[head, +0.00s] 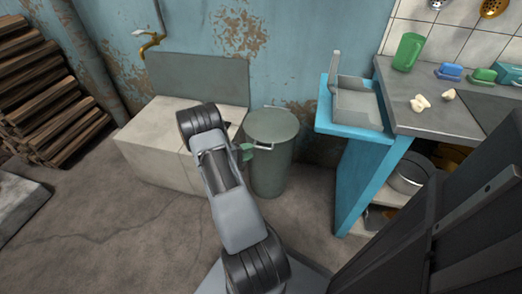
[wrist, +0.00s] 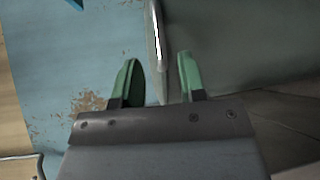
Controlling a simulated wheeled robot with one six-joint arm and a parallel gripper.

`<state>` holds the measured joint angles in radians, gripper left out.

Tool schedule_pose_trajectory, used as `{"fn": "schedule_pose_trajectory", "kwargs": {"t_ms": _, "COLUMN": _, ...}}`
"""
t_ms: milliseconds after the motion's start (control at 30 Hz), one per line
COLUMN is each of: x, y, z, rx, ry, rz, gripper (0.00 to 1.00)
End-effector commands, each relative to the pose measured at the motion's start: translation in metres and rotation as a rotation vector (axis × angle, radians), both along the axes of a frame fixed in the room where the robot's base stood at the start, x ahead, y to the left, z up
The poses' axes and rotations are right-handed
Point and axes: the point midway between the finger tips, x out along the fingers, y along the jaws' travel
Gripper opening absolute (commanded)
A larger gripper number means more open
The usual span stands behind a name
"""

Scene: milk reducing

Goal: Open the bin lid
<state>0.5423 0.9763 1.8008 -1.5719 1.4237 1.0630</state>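The bin (head: 272,170) is a grey-green cylinder standing on the floor against the blue wall. Its round lid (head: 274,124) lies flat and closed on top. A light metal handle (head: 262,147) shows at the lid's front left edge. My gripper (head: 248,151) is at this handle, its green fingers partly hidden by my arm in the head view. In the wrist view my gripper (wrist: 160,78) is open, with a finger on each side of the shiny bar (wrist: 157,45). Gaps show between the bar and both fingers.
A pale block bench (head: 160,140) stands left of the bin, close to my arm. A blue cabinet (head: 362,175) with a grey counter (head: 400,85) stands to the right. Floor between bin and cabinet is clear.

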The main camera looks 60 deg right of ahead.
Motion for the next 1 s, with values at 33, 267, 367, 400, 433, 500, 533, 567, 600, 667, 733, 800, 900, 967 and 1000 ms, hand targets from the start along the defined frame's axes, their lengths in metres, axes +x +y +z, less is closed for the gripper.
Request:
{"fn": "schedule_pose_trajectory", "kwargs": {"t_ms": 33, "x": -0.006, "y": -0.009, "z": -0.003, "rx": 0.0, "ry": -0.001, "rz": -0.004, "gripper": 0.38}}
{"fn": "schedule_pose_trajectory", "kwargs": {"t_ms": 267, "x": -0.021, "y": -0.039, "z": -0.007, "rx": 0.0, "ry": -0.001, "rz": -0.002, "gripper": 0.38}}
{"fn": "schedule_pose_trajectory", "kwargs": {"t_ms": 367, "x": -0.025, "y": -0.047, "z": -0.009, "rx": 0.001, "ry": -0.002, "rz": -0.001, "gripper": 0.38}}
{"fn": "schedule_pose_trajectory", "kwargs": {"t_ms": 400, "x": -0.027, "y": -0.05, "z": -0.009, "rx": 0.001, "ry": -0.002, "rz": -0.001, "gripper": 0.38}}
{"fn": "schedule_pose_trajectory", "kwargs": {"t_ms": 433, "x": -0.028, "y": -0.052, "z": -0.009, "rx": 0.001, "ry": -0.002, "rz": 0.0, "gripper": 0.38}}
{"fn": "schedule_pose_trajectory", "kwargs": {"t_ms": 500, "x": -0.029, "y": -0.054, "z": -0.009, "rx": 0.001, "ry": -0.001, "rz": 0.001, "gripper": 0.38}}
{"fn": "schedule_pose_trajectory", "kwargs": {"t_ms": 533, "x": -0.029, "y": -0.055, "z": -0.009, "rx": 0.001, "ry": -0.001, "rz": 0.001, "gripper": 0.38}}
{"fn": "schedule_pose_trajectory", "kwargs": {"t_ms": 567, "x": -0.03, "y": -0.056, "z": -0.009, "rx": 0.001, "ry": 0.0, "rz": 0.0, "gripper": 0.38}}
{"fn": "schedule_pose_trajectory", "kwargs": {"t_ms": 600, "x": -0.03, "y": -0.057, "z": -0.009, "rx": 0.001, "ry": 0.0, "rz": 0.0, "gripper": 0.38}}
{"fn": "schedule_pose_trajectory", "kwargs": {"t_ms": 667, "x": -0.03, "y": -0.057, "z": -0.009, "rx": 0.001, "ry": 0.0, "rz": 0.0, "gripper": 0.38}}
{"fn": "schedule_pose_trajectory", "kwargs": {"t_ms": 733, "x": -0.03, "y": -0.057, "z": -0.009, "rx": 0.001, "ry": 0.0, "rz": 0.0, "gripper": 0.38}}
{"fn": "schedule_pose_trajectory", "kwargs": {"t_ms": 800, "x": -0.03, "y": -0.057, "z": -0.009, "rx": 0.001, "ry": 0.0, "rz": 0.0, "gripper": 0.38}}
{"fn": "schedule_pose_trajectory", "kwargs": {"t_ms": 900, "x": -0.03, "y": -0.057, "z": -0.009, "rx": 0.001, "ry": 0.0, "rz": 0.0, "gripper": 0.35}}
{"fn": "schedule_pose_trajectory", "kwargs": {"t_ms": 967, "x": -0.03, "y": -0.057, "z": -0.009, "rx": 0.001, "ry": 0.0, "rz": 0.0, "gripper": 0.29}}
{"fn": "schedule_pose_trajectory", "kwargs": {"t_ms": 1000, "x": -0.03, "y": -0.057, "z": -0.009, "rx": 0.001, "ry": 0.0, "rz": 0.0, "gripper": 0.26}}
